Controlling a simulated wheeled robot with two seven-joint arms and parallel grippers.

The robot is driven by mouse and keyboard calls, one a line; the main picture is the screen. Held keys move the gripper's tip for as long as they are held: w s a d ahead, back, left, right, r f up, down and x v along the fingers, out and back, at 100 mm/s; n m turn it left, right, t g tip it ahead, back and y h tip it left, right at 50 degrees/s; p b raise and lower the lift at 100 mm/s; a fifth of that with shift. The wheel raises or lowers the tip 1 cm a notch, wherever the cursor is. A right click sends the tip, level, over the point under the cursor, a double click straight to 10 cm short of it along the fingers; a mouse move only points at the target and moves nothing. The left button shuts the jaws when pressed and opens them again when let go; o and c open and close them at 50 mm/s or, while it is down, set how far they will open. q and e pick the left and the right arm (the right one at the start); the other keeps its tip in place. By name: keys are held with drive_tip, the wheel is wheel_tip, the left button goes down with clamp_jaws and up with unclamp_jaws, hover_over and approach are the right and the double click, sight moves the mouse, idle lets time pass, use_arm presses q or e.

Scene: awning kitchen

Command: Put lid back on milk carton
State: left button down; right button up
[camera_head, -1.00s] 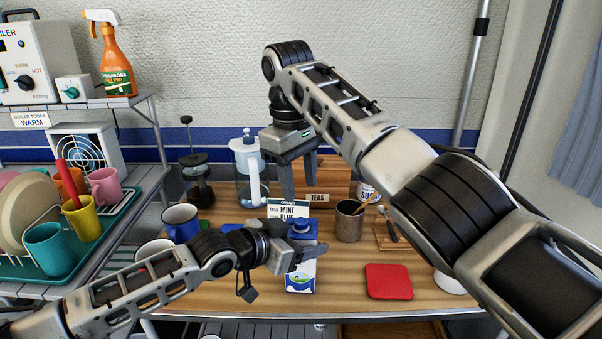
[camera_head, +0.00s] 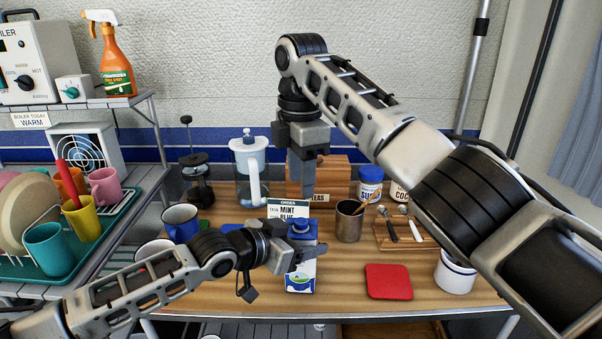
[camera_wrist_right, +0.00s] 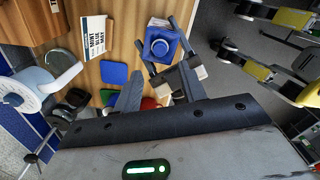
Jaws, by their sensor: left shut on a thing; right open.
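The blue and white milk carton (camera_head: 301,278) stands upright at the table's front edge. A round blue piece (camera_head: 300,225) sits on its top; it also shows in the right wrist view (camera_wrist_right: 161,46). I cannot tell whether this is the lid or the bare spout. My left gripper (camera_head: 303,253) is shut on the carton from the left side. My right gripper (camera_head: 302,195) is open and empty, pointing down above and behind the carton. In the right wrist view, the carton lies beyond and between the fingertips of my right gripper (camera_wrist_right: 158,80).
A water jug (camera_head: 249,172), a brown mug (camera_head: 349,222) and a blue mug (camera_head: 181,222) stand around. A red mat (camera_head: 388,281) lies right of the carton. A blue square (camera_wrist_right: 114,73) lies on the table.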

sight(300, 221)
wheel_tip(300, 221, down, 8)
drive_tip(key=shift+f, duration=0.1)
idle(0.4)
drive_tip(key=shift+c, duration=0.3)
clamp_jaws()
drive_tip(key=m, duration=0.9)
drive_tip(key=shift+a+m, duration=0.1)
drive_tip(key=shift+m, duration=0.2)
drive_tip(key=m, duration=1.1)
drive_tip(key=shift+m, duration=0.4)
drive_tip(key=shift+o, duration=0.6)
unclamp_jaws()
